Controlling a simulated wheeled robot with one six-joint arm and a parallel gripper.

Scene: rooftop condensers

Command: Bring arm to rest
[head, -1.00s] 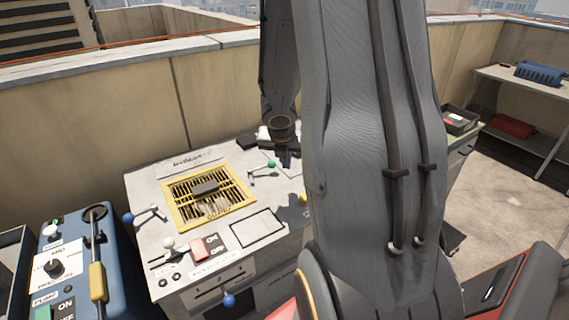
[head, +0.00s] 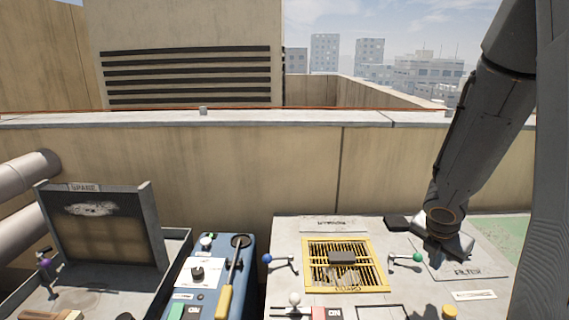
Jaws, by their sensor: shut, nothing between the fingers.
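My arm comes down from the upper right of the head view, with its dark links bent over the grey condenser top. The jaws are shut and empty. I cannot tell whether the tip touches the panel or hovers above it. A pale object (head: 462,246) shows partly behind my wrist.
A yellow-framed guard grille (head: 346,283) with a dark handle is left of my gripper. A parapet wall (head: 300,170) runs behind.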

